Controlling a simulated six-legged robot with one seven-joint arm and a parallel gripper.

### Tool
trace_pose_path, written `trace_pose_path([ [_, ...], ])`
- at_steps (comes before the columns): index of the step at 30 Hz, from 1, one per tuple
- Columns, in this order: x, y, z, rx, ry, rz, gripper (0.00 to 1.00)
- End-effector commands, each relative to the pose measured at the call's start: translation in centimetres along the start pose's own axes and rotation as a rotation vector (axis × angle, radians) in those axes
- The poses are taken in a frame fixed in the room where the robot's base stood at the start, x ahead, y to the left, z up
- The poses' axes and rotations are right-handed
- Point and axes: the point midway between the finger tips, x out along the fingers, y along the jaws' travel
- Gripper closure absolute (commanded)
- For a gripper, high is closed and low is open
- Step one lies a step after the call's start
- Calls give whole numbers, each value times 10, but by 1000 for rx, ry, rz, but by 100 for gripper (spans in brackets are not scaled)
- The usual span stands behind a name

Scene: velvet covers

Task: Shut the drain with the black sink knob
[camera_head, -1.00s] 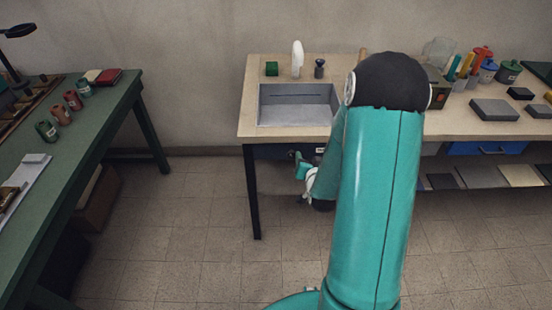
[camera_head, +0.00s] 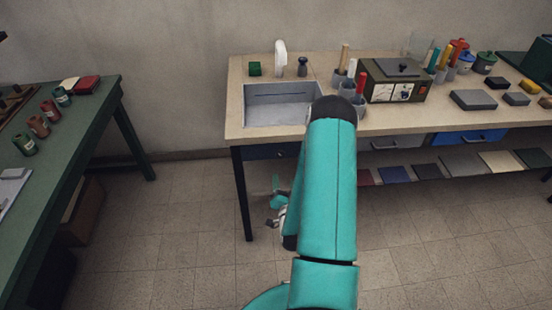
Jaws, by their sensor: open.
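The black sink knob (camera_head: 302,66) stands upright on the wooden bench just behind the grey sink (camera_head: 262,111), to the right of the white faucet (camera_head: 281,56). The sink basin is set into the bench's left end; its drain cannot be made out. My gripper (camera_head: 274,207) shows small and partly hidden behind my teal arm. It is below the bench's front edge, low and well apart from the knob, with nothing seen between its jaws, which are open.
Grey cups (camera_head: 347,89) with tools and a dark green box (camera_head: 395,82) stand right of the sink. A green table (camera_head: 85,130) is at the left. The floor between is clear.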

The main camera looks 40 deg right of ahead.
Motion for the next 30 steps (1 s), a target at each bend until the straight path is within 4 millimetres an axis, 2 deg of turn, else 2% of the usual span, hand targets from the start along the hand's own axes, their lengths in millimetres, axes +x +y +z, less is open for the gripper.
trace_pose_path([
  [12,82,-1,-1,-1,3,-1,43],
  [18,113,-3,1,-1,0,-1,43],
  [22,122,-4,2,-1,-2,-1,43],
  [30,124,-4,2,-1,-1,-1,43],
])
